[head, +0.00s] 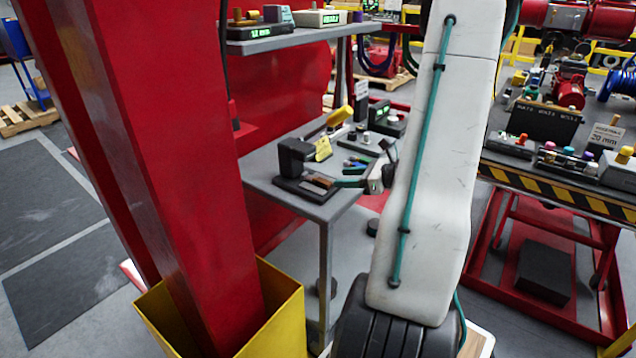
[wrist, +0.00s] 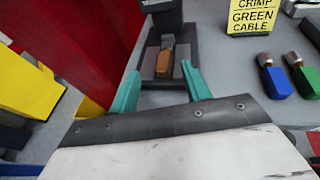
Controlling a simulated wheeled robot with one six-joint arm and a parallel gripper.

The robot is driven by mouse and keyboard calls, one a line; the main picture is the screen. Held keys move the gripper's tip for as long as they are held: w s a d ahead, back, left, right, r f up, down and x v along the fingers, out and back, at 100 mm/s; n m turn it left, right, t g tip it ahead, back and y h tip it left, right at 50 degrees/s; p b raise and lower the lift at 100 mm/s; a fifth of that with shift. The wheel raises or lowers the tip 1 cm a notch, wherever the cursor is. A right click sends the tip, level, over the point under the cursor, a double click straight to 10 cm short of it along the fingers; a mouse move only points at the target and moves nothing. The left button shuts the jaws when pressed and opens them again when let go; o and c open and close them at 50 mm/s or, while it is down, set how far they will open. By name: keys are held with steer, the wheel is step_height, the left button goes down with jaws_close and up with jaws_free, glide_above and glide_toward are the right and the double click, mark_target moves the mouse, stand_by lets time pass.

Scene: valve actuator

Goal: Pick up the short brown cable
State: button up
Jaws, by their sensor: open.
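The short brown cable (wrist: 163,64) is a small brown block-like piece. It lies on the dark grey base of a black crimping device (wrist: 165,15), on the grey bench. In the head view the brown cable (head: 319,181) shows small on the device's base, in front of the black upright (head: 293,155). My gripper (wrist: 160,78) has teal fingers spread wide, one on each side of the cable in the wrist view. Nothing is held. In the head view my gripper (head: 350,178) is just right of the cable; its height above the base is hard to judge.
A yellow sign reading "CRIMP GREEN CABLE" (wrist: 253,16) stands behind on the right. Green (wrist: 273,76) and blue (wrist: 303,75) pieces lie to the right. A red column (head: 165,150) and a yellow bin (head: 270,315) stand left of the bench.

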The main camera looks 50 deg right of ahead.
mark_target(319, 179)
steer(key=shift+w+d+f, duration=0.15)
steer(key=shift+w+f, duration=0.1)
steer(key=x, duration=0.7)
steer(key=shift+f, duration=0.1)
jaws_close()
